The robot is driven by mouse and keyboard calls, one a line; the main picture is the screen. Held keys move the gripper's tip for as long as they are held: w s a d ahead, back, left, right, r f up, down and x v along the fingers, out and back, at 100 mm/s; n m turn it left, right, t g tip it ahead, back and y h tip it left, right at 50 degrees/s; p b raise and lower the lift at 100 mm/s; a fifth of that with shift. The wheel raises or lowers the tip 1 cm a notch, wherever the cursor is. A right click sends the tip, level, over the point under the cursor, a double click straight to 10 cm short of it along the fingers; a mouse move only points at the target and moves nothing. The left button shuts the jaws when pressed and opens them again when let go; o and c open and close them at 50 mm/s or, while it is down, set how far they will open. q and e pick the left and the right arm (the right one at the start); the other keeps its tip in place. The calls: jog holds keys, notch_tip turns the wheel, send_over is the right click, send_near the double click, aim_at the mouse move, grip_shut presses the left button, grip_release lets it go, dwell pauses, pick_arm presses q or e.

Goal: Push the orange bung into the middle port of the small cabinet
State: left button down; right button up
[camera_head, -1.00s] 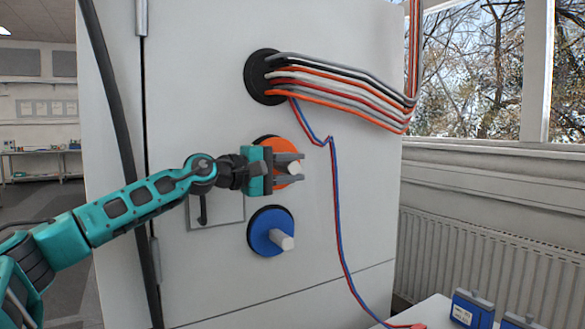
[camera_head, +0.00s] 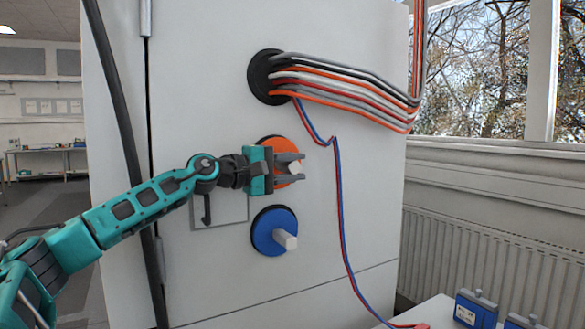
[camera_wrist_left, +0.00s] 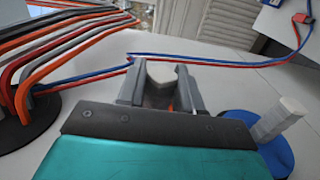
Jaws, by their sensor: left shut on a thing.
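The orange bung (camera_head: 283,152) sits at the middle port of the small cabinet (camera_head: 205,100), between the cable port above and the blue bung below. Its black port rim shows at the upper left; how deep it sits I cannot tell. My left gripper (camera_head: 294,167) is shut on the bung's pale handle. In the left wrist view the handle (camera_wrist_left: 160,72) stands between the two grey fingers (camera_wrist_left: 163,85), and only a trace of orange shows below it. My right gripper is not in view.
A blue bung (camera_head: 268,232) with a pale handle sits in the lower port. Several cables leave the upper port (camera_head: 260,77) to the right, and a thin red and blue pair (camera_head: 340,200) hangs close right of my gripper. Blue boxes (camera_head: 475,308) stand at lower right.

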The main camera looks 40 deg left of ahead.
pick_arm(q)
jog(key=shift+w+a+r, duration=0.15)
jog(key=shift+a, duration=0.45)
jog(key=c, duration=0.7)
grip_release()
jog(key=shift+c, duration=0.2)
jog(key=shift+o, duration=0.7)
jog(key=shift+f, duration=0.2)
jog(key=o, duration=0.6)
jog(key=shift+r, duration=0.1)
